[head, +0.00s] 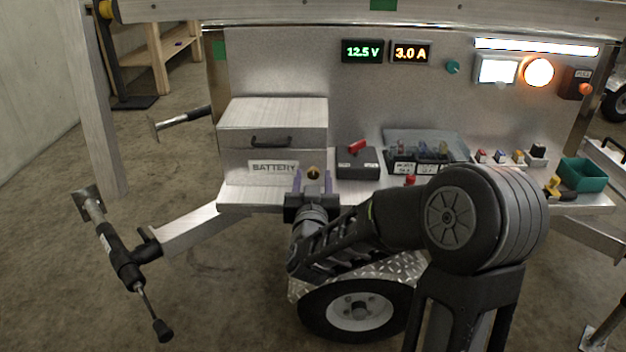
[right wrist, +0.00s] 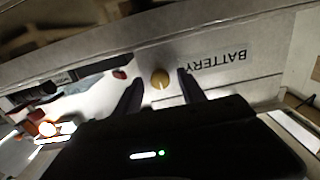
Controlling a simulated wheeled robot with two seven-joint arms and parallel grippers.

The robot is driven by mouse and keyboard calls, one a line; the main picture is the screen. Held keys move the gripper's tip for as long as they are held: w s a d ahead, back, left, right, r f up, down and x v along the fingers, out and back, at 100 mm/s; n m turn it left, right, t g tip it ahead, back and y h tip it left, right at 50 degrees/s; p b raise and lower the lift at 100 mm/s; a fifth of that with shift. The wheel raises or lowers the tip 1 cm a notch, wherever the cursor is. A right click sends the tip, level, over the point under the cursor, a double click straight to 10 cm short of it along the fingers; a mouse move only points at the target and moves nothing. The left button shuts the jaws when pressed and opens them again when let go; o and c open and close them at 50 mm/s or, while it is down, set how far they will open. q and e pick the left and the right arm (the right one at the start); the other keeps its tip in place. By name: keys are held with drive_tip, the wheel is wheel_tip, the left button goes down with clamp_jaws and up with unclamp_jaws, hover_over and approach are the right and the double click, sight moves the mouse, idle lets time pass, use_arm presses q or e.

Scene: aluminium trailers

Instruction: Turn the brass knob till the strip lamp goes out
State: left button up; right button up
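The strip lamp (head: 537,47) at the top right of the panel is lit white. My left gripper is not in view.
The battery box (head: 272,140) stands left of the knob. A black box with a red lever (head: 357,160), a clear-lidded fuse box (head: 425,150) and a green tray (head: 583,172) lie to the right. Displays (head: 362,51) read 12.5 V and 3.0 A. A round orange lamp (head: 538,72) glows.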

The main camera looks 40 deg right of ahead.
clamp_jaws()
idle(0.3)
drive_tip(key=m+b, duration=0.4)
drive_tip(key=shift+f+b, duration=0.25)
drive_tip(key=shift+b, duration=0.1)
drive_tip(key=shift+r+m, duration=0.1)
drive_tip(key=shift+m, duration=0.4)
drive_tip(key=shift+r, duration=0.1)
drive_tip(key=shift+o, duration=0.4)
unclamp_jaws()
